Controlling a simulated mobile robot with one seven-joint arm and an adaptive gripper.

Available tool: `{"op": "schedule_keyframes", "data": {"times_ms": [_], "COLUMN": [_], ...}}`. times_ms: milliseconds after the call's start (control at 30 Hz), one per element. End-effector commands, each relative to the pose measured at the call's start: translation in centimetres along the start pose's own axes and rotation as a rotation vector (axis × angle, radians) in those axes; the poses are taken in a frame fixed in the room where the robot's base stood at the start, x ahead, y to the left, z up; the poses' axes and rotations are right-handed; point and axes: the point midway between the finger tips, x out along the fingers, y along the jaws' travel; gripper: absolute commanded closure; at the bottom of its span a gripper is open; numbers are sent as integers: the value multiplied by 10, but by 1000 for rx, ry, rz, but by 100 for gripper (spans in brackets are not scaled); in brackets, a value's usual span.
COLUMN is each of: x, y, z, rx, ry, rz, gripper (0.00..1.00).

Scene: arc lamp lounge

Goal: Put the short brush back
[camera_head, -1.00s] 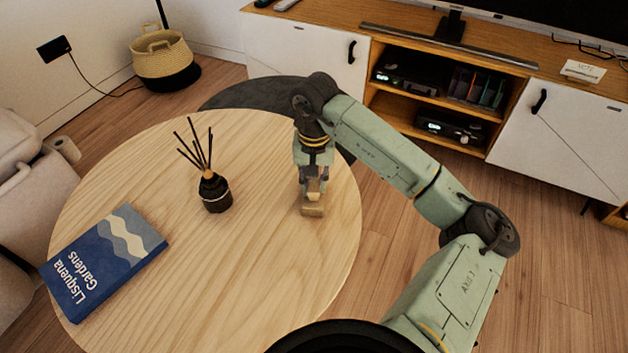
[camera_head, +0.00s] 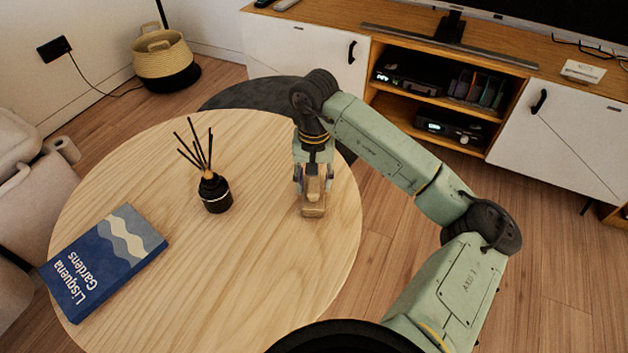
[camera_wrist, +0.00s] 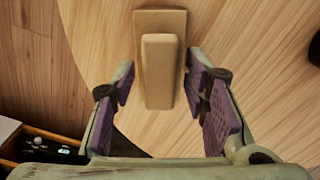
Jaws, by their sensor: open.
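The short brush (camera_head: 313,208) is a small tan wooden block with a narrower raised handle. It rests on the round wooden table near its right edge. In the wrist view the brush (camera_wrist: 160,70) has its wide base at the top and its handle pointing down between my fingers. My gripper (camera_head: 313,185) is pointing down over the handle. It also shows in the wrist view (camera_wrist: 165,95), where its purple-padded fingers are open on both sides of the handle, with a gap on each side. The brush's underside is hidden.
The round table (camera_head: 260,270) also bears a black reed diffuser (camera_head: 215,192) and a blue book (camera_head: 105,262) on the left. A dark round surface (camera_head: 250,95) lies behind it. A TV cabinet (camera_head: 300,60) stands at the back. The table's front middle is clear.

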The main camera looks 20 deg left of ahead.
Motion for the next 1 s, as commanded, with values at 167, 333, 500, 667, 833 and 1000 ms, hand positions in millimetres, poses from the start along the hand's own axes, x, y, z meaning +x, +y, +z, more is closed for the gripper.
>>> {"op": "schedule_keyframes", "data": {"times_ms": [167, 333, 500, 667, 833, 1000], "x": [-39, -76, -102, -112, -114, -114], "y": [0, 0, 0, 0, 0, 0], "z": [-1, -1, -1, 0, 0, 0], "rx": [0, 0, 1, 0, 0, 0], "ry": [7, 6, 3, 2, 1, 2], "rz": [4, 3, 2, 1, 1, 0], "gripper": [59, 59, 59, 59, 59, 59]}}
